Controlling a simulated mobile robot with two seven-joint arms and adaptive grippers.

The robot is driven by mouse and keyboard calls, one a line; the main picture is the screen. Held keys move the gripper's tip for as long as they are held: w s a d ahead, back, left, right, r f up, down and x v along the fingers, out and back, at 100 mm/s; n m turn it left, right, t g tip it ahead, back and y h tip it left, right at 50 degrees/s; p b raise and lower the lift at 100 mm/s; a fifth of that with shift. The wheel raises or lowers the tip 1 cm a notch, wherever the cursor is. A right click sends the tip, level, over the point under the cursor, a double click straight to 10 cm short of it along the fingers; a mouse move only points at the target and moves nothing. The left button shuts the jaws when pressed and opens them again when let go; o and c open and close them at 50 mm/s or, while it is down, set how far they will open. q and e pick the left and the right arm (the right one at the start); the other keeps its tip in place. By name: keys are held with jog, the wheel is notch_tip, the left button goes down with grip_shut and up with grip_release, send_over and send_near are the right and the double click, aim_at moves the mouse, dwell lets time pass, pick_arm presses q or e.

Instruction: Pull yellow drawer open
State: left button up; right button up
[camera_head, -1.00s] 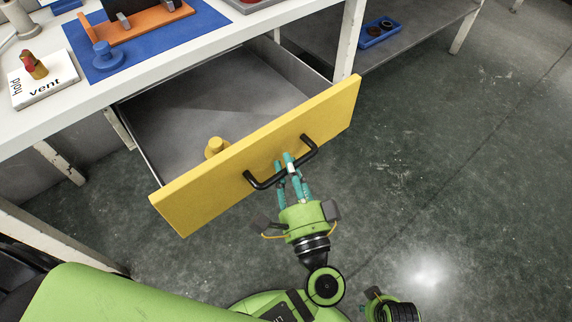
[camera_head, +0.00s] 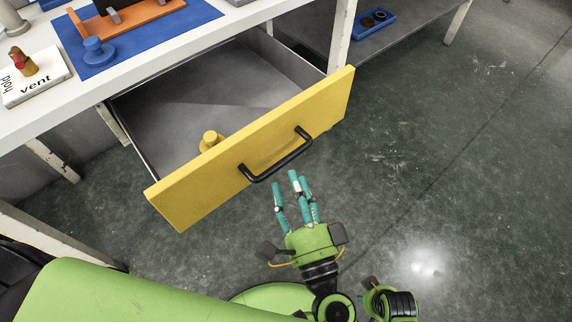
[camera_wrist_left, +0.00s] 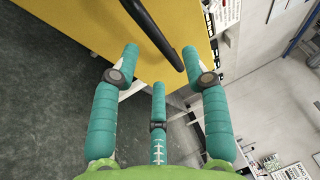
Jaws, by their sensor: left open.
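The yellow drawer (camera_head: 205,192) stands pulled well out from under the white bench, its grey inside showing. A black bar handle (camera_head: 277,167) is on its front. A yellow knobbed piece (camera_head: 210,141) is inside, close behind the front panel. My left gripper (camera_head: 289,182) is open and empty, just in front of the handle and apart from it. In the left wrist view the handle (camera_wrist_left: 155,32) crosses beyond the spread teal fingers (camera_wrist_left: 160,68), against the yellow front. My right gripper is not in view.
The white bench top (camera_head: 150,72) carries a blue mat (camera_head: 190,25) with an orange fixture and a blue knobbed piece (camera_head: 98,50), and a labelled white block (camera_head: 38,84). A blue tray (camera_head: 362,24) lies on the lower shelf. Floor to the right is clear.

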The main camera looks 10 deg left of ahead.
pick_arm(q)
jog(key=v, duration=0.6)
jog(key=shift+s, duration=0.15)
jog(key=s+a+f+n+g+h, duration=0.25)
jog(key=a+f+g, duration=0.3)
jog(key=f, duration=0.65)
jog(key=s+a+f+n+g+h, duration=0.1)
jog(key=a+f+n+g+h, duration=0.4)
jog(key=f, duration=0.6)
jog(key=s+a+f+n+g+h, duration=0.1)
jog(key=a+f+n+g+h, duration=0.15)
jog(key=a+f+g, duration=0.65)
jog(key=s+r+t+p, duration=0.3)
jog(key=s+p, duration=1.3)
jog(key=p, duration=0.6)
jog(key=shift+s+a+r+n, duration=0.25)
jog(key=shift+s+a+n, duration=0.05)
jog(key=shift+a, duration=0.1)
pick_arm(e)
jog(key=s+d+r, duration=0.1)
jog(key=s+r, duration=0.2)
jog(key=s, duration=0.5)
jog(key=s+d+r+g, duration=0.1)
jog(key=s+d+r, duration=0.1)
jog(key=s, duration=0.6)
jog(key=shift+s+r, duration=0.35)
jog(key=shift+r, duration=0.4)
